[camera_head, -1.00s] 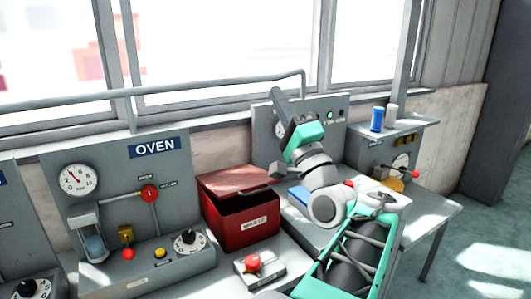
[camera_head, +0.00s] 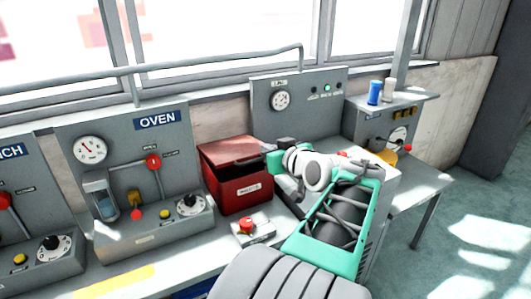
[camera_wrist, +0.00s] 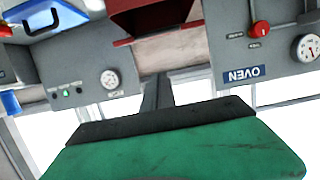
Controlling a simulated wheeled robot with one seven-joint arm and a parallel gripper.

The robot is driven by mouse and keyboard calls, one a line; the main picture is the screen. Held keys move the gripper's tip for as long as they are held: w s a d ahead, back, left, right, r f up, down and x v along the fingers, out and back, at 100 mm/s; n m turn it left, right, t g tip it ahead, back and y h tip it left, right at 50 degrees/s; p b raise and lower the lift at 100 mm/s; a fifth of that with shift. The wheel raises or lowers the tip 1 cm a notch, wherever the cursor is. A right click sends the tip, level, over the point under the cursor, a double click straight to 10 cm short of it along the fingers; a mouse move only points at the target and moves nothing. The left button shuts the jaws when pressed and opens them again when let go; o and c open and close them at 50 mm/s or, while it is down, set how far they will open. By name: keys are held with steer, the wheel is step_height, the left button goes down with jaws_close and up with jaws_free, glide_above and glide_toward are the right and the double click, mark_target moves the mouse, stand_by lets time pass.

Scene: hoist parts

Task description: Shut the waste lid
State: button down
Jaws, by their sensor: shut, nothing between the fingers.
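The red waste box (camera_head: 245,195) stands on the bench right of the oven panel. Its red lid (camera_head: 230,149) is hinged at the back and raised, leaving a dark gap above the front wall. My gripper (camera_head: 262,150) is shut and empty, pointing left close to the right side of the lid; whether it touches the lid I cannot tell. In the wrist view, part of the red box (camera_wrist: 155,18) shows at the top edge, and my gripper's green and dark body fills the bottom.
A red button box (camera_head: 252,229) sits in front of the waste box. The oven panel (camera_head: 130,170) with gauge and knobs is at left. A grey gauge panel (camera_head: 300,100) stands behind my arm. Blue and white cylinders (camera_head: 375,92) stand on the right-hand unit.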

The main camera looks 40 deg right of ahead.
steer(key=p, duration=0.2)
glide_above(256, 157)
steer(key=s+a, duration=0.4)
step_height(256, 157, down, 2)
step_height(256, 157, down, 4)
steer(key=shift+s+d+f, duration=0.1)
steer(key=shift+s, duration=0.05)
